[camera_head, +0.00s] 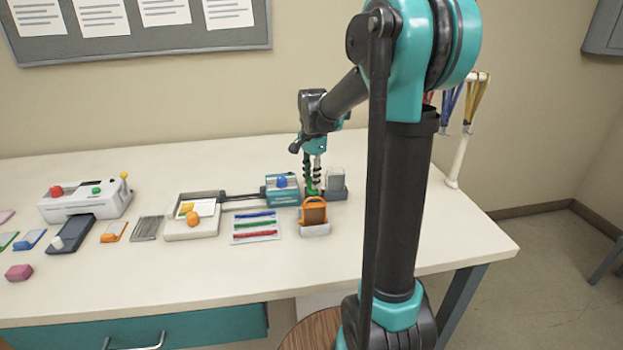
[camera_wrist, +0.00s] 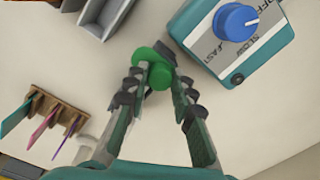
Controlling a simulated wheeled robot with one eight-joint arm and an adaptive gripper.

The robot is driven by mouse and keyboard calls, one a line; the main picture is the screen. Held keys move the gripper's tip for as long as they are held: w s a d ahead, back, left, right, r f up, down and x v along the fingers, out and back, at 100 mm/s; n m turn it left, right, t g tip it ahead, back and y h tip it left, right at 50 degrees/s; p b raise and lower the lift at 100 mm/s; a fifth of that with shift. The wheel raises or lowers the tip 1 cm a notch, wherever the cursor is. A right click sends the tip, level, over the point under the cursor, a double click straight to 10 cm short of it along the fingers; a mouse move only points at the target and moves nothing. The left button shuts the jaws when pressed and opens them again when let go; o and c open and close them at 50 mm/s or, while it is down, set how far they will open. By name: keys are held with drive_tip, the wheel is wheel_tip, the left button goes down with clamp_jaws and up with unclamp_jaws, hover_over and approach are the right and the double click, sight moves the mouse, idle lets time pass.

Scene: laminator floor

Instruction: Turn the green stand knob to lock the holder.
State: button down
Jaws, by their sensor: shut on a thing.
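The green stand knob (camera_wrist: 153,68) is between my fingertips in the wrist view, round and bright green. My gripper (camera_wrist: 150,72) is shut on it, one finger pad on each side. In the head view my gripper (camera_head: 314,184) points down at the table, and a bit of the green knob (camera_head: 311,192) shows at its tips. A grey stand (camera_head: 336,193) with a pale, clear-looking holder (camera_head: 336,177) upright on it is just right of my fingers. A grey part of the stand (camera_wrist: 107,14) shows beyond the knob in the wrist view. The knob's lock position cannot be read.
A teal box with a blue dial (camera_wrist: 236,22) stands close beside my fingers. A wooden rack (camera_wrist: 66,112) with coloured slips is to the left in the wrist view. An orange item (camera_head: 314,211) stands in front of my gripper. The table's right front is clear.

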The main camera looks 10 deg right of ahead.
drive_tip(key=shift+n, duration=0.3)
drive_tip(key=n, duration=0.3)
drive_tip(key=shift+n, duration=0.4)
drive_tip(key=n, duration=0.4)
drive_tip(key=shift+n, duration=0.3)
drive_tip(key=n, duration=0.4)
drive_tip(key=shift+d, duration=0.1)
drive_tip(key=n, duration=0.4)
drive_tip(key=shift+n, duration=0.3)
drive_tip(key=c, duration=1.3)
unclamp_jaws()
